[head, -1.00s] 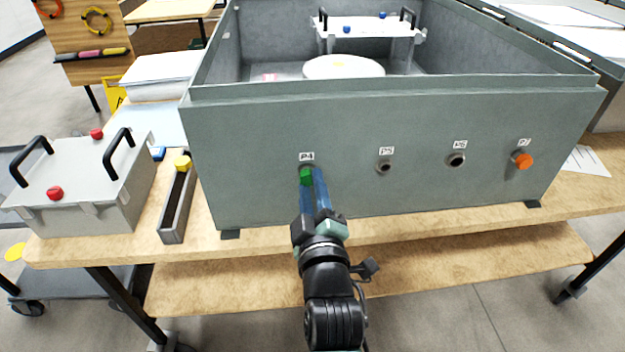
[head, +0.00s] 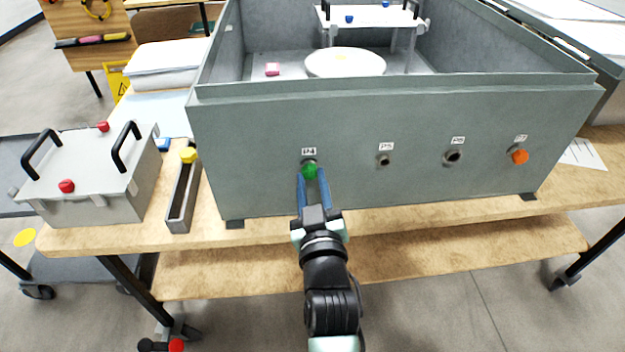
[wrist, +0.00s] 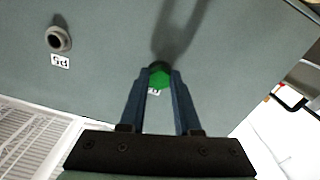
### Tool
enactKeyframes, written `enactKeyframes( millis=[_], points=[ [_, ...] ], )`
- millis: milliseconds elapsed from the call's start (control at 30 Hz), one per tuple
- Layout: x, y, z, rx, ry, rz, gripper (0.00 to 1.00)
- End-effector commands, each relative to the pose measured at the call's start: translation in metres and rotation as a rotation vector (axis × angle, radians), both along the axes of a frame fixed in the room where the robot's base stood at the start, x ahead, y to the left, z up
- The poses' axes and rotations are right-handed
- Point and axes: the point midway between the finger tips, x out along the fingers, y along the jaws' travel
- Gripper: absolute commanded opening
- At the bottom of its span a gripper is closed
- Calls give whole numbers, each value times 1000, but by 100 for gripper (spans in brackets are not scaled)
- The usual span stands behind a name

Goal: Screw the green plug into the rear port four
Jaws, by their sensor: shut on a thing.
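The green plug (head: 310,171) is at port P4 on the grey housing's near wall (head: 400,190), directly below the P4 label (head: 309,152). My gripper (head: 312,174) is shut on the plug, with its blue fingers on either side. In the wrist view the green plug (wrist: 160,79) sits between the fingertips of my gripper (wrist: 160,82), against a dark port ring. The fingers and plug hide most of the port, so how deep the plug sits cannot be told.
Port P5 (head: 384,160) and another port (head: 452,157) to its right are open. An orange plug (head: 520,157) fills the far-right port. A narrow tray (head: 181,205) with a yellow plug (head: 188,155) and a grey box with black handles (head: 90,185) stand left of the housing.

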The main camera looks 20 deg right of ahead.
Motion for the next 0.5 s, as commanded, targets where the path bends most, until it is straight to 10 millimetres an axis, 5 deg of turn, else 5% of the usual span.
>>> enactKeyframes(
  millis=[500],
  points=[
    [1,4,1,340,-90,5,0]
  ],
)
